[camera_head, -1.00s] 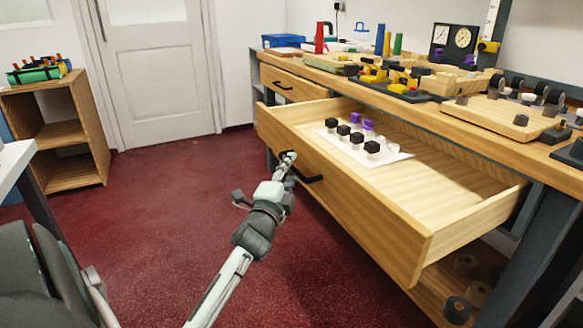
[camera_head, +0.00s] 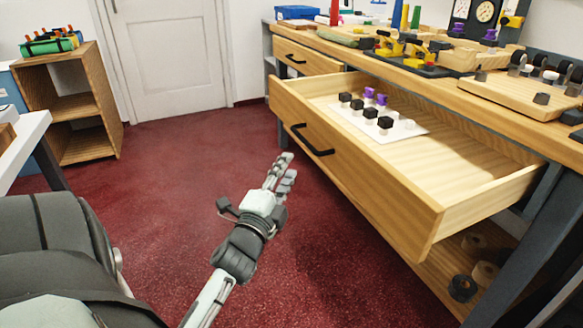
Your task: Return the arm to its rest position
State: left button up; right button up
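My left gripper (camera_head: 281,176) is in the head view, in the air over the red floor, left of the open drawer. Its two fingers are a little apart, with nothing seen between them. It is clear of the black drawer handle (camera_head: 313,146), which is up and to its right. The wooden drawer (camera_head: 385,190) stands pulled out from the counter. My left arm reaches up from the bottom edge of the picture. My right gripper is out of view.
In the drawer a white sheet (camera_head: 408,127) bears several black and purple knobs. The wooden counter (camera_head: 440,88) above is crowded with tools. A wooden shelf unit (camera_head: 84,105) stands at the left. The red floor (camera_head: 180,190) between is open.

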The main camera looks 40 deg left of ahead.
pick_arm(q)
jog(key=s+d+f+n+g+h+p, duration=0.1)
jog(key=s+d+f+n+g, duration=0.2)
jog(key=f, duration=0.6)
jog(key=d+f+n+g+h+p, duration=0.1)
jog(key=d+f+n+g+h, duration=0.2)
jog(key=f, duration=0.5)
jog(key=s+d+f+n+g+h+p, duration=0.1)
jog(key=s+d+f+n+g, duration=0.3)
jog(key=s+d+f+g, duration=0.5)
jog(key=s+f+h, duration=0.1)
jog(key=s+f, duration=0.2)
jog(key=s, duration=0.1)
jog(key=shift+s+d+f+p, duration=0.3)
jog(key=shift+f+p, duration=0.05)
jog(key=shift+f, duration=0.05)
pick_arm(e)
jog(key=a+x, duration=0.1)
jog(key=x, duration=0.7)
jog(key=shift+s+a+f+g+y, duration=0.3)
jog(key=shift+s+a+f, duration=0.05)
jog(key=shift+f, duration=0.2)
